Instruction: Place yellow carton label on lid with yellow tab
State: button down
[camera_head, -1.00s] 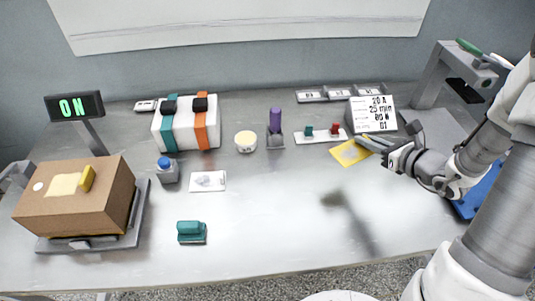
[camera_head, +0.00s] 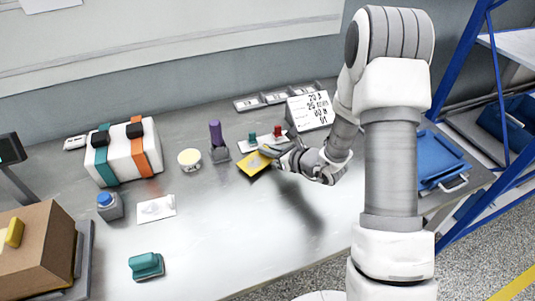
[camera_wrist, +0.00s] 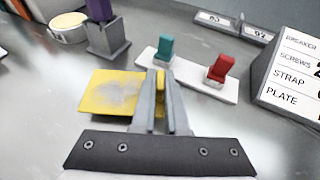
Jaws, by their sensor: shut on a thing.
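My gripper (camera_head: 275,152) is shut on the upright yellow tab (camera_wrist: 160,80) of the yellow carton label (camera_head: 254,165). In the wrist view the label (camera_wrist: 108,92) is a flat yellow square with a grey smudge, mostly left of the fingers. I cannot tell how far it is above the table. The brown carton (camera_head: 42,250) stands at the left edge of the head view, partly cut off. A yellow tab (camera_head: 14,232) stands on its lid. The carton is outside the wrist view.
A white plate with teal (camera_wrist: 165,46) and red (camera_wrist: 220,67) blocks lies just beyond the fingers. A purple-handled block (camera_head: 217,142), round tub (camera_head: 189,159), strapped white box (camera_head: 125,158), blue-capped bottle (camera_head: 109,206) and teal block (camera_head: 145,265) stand leftward. The front middle table is clear.

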jog(key=shift+f, duration=0.7)
jog(key=shift+f, duration=0.15)
jog(key=c, duration=0.9)
grip_release()
jog(key=shift+c, duration=0.2)
